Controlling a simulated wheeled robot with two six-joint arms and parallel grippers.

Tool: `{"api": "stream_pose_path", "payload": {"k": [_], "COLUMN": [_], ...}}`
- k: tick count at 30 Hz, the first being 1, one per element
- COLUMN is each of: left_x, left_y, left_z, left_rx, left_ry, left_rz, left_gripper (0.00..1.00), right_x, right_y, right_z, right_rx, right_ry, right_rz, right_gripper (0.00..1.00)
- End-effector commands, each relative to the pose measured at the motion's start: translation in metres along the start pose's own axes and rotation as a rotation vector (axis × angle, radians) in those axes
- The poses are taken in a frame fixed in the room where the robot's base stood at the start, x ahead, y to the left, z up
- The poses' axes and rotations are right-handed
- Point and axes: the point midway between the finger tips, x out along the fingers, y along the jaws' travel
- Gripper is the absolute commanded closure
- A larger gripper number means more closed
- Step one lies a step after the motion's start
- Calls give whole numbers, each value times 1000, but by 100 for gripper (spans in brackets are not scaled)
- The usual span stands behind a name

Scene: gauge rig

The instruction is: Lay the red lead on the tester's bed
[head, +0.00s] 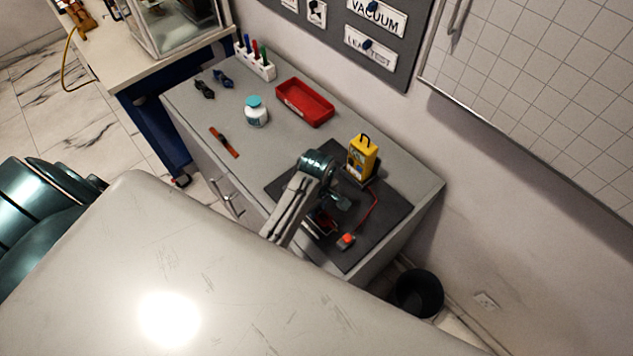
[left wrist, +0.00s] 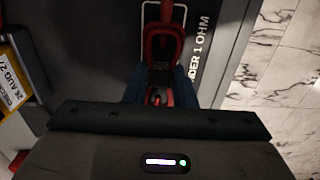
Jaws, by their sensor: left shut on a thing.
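The yellow tester (head: 362,157) stands upright on a dark mat (head: 385,222) at the near end of the bench. A thin red lead (head: 371,208) runs from the tester across the mat. My left gripper (head: 341,202) is low over the mat, just in front of the tester. In the left wrist view the gripper (left wrist: 160,90) is shut on the red lead's clip (left wrist: 161,42), which points away from the palm. A pale outlined frame (left wrist: 145,12) shows around the clip's far end; whether they touch I cannot tell. My right gripper is not in view.
A grey block with an orange-red top (head: 346,241) sits on the mat's near side. A red tray (head: 305,102), white jar (head: 256,112), pen holder (head: 256,63) and orange-handled tool (head: 224,142) lie farther back. A black bin (head: 418,292) stands below the bench.

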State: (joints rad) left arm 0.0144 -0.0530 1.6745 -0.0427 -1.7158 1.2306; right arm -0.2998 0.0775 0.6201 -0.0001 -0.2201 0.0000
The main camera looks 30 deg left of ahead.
Motion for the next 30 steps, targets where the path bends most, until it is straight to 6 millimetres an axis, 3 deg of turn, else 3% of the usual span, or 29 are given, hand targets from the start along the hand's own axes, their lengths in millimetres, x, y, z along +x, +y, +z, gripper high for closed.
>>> {"api": "stream_pose_path", "payload": {"k": [23, 24, 27, 30], "left_x": [16, 16, 16, 16], "left_y": [0, 0, 0, 0], "left_z": [0, 0, 0, 0], "left_rx": [0, 0, 0, 0], "left_ry": [0, 0, 0, 0], "left_rz": [0, 0, 0, 0], "left_gripper": [100, 72, 53, 51], "right_x": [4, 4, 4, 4], "right_y": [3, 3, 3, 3], "right_z": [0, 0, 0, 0], "right_rx": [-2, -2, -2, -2], "right_ry": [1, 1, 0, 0], "right_rz": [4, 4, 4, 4], "right_gripper": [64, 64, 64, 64]}}
